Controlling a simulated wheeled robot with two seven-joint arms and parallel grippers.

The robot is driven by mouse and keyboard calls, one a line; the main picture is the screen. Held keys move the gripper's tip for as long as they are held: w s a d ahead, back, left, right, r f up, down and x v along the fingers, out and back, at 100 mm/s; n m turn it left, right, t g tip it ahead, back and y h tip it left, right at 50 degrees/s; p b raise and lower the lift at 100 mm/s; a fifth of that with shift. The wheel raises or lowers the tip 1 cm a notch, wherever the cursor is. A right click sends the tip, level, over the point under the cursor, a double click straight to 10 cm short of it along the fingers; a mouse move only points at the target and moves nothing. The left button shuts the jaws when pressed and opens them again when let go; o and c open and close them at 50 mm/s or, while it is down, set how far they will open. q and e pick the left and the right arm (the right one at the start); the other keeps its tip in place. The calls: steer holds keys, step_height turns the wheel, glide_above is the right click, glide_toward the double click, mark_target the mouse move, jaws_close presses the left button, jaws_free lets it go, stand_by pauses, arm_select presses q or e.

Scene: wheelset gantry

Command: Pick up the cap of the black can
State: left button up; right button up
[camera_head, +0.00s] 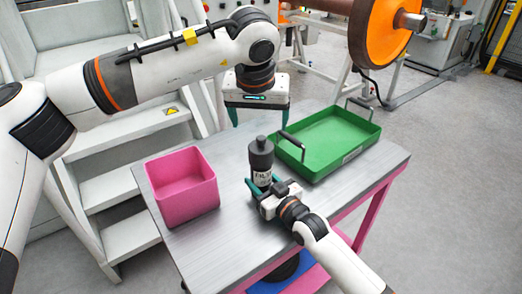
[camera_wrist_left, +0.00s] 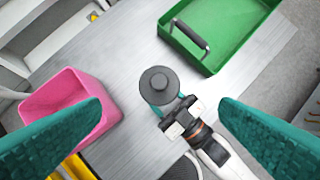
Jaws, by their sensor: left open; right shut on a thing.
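The black can (camera_head: 261,166) stands upright on the metal table, with a pale label on its side. Its cap (camera_head: 261,143) is on top; in the left wrist view the cap (camera_wrist_left: 159,84) shows from above as a dark round disc with a small knob. My right gripper (camera_head: 262,189) is shut around the can's lower body from the front. My left gripper (camera_head: 262,118) is open and empty, pointing down above the can. In the left wrist view its two green fingers (camera_wrist_left: 160,125) are spread wide, with the cap beyond and between them.
A pink bin (camera_head: 182,208) stands on the table at the left, and a green tray (camera_head: 330,150) with black handles at the right. The table (camera_head: 225,235) has bare metal at its front left. Grey steps stand behind the left side.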

mark_target(260, 148)
arm_select(q)
steer(key=x, duration=0.6)
steer(key=shift+w+f, duration=0.1)
steer(key=shift+f, duration=0.25)
steer(key=shift+s+x, duration=0.2)
steer(key=shift+x, duration=2.45)
steer(key=shift+a, duration=0.15)
steer(key=c, duration=1)
steer(key=shift+r, duration=6.45)
steer(key=shift+c, duration=0.2)
arm_select(e)
steer(key=o, duration=1.2)
